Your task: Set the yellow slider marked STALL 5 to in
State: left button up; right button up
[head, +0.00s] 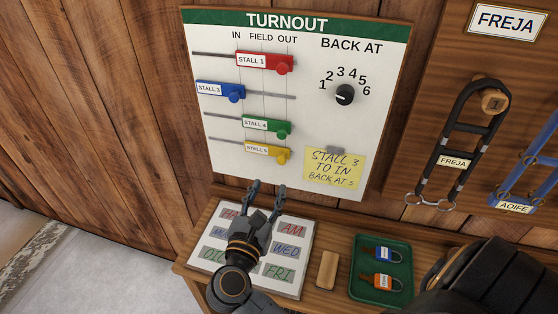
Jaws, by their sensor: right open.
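The yellow slider (268,152) marked STALL 5 is on the lowest rail of the white TURNOUT board (225,172). Its round knob is at the right end of the slider, near the OUT column, and bare rail shows to its left. My right gripper (267,188) is open and empty, its fingers pointing up just below the yellow slider and apart from it. The left gripper is not in view.
Above are the green STALL 4 (265,126), blue STALL 3 (220,92) and red STALL 1 (265,63) sliders; blue sits farthest left. A black dial (344,95) and yellow note (334,167) are to the right. A green tray (381,296) stands below.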

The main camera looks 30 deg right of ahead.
aim_at(280, 161)
jog(key=p+x, duration=0.2)
jog(key=x, duration=0.6)
jog(key=shift+d, duration=0.2)
jog(key=shift+w+d, duration=0.45)
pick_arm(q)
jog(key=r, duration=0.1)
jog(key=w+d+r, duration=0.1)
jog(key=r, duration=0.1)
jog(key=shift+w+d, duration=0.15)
pick_arm(e)
jog(key=shift+c, duration=1.1)
grip_shut()
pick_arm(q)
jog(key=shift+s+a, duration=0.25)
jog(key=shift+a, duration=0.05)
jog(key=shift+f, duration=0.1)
pick_arm(e)
jog(key=shift+a, duration=0.1)
